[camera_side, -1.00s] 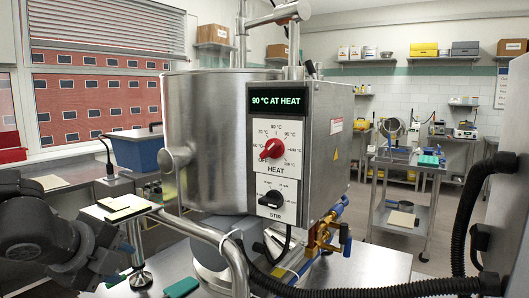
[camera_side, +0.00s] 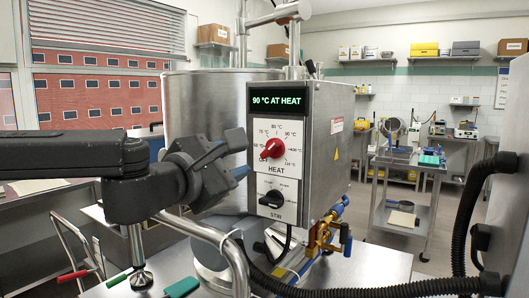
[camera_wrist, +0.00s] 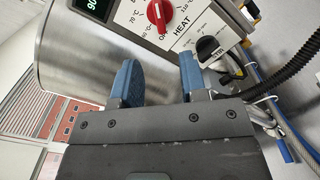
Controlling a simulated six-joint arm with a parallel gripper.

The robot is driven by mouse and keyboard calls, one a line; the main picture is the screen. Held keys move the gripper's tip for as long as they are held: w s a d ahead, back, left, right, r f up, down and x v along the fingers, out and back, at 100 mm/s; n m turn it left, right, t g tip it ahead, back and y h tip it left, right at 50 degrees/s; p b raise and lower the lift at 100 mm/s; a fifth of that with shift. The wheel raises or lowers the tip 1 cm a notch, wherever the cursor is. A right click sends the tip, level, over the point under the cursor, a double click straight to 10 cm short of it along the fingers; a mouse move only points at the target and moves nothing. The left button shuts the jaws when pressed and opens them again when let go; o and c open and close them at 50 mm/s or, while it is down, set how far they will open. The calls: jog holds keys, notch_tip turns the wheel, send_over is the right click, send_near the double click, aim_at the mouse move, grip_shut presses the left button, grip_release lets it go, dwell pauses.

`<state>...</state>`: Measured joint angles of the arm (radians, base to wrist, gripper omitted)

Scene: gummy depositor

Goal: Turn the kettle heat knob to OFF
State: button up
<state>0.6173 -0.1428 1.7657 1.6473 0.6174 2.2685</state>
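The red heat knob (camera_side: 271,148) sits on the white dial plate of the kettle's control box, above the word HEAT. It also shows at the top of the wrist view (camera_wrist: 160,13). Its pale pointer mark is small in the side view, and I cannot tell its exact setting. The display (camera_side: 278,100) reads "90 °C AT HEAT". My gripper (camera_side: 238,157) is left of the knob, in front of the steel kettle (camera_side: 195,110), apart from the knob. In the wrist view its two blue fingers (camera_wrist: 157,72) are spread with nothing between them.
The black STIR knob (camera_side: 271,199) is just below the heat knob. A bent steel rail (camera_side: 215,235) runs in front of the kettle. Brass valves (camera_side: 322,238) and a black corrugated hose (camera_side: 370,290) lie below and right of the box. The space before the dial is clear.

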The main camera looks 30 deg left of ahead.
aim_at(267, 151)
jog(key=w, duration=1)
jog(key=shift+w, duration=0.25)
jog(key=shift+c, duration=0.4)
grip_shut()
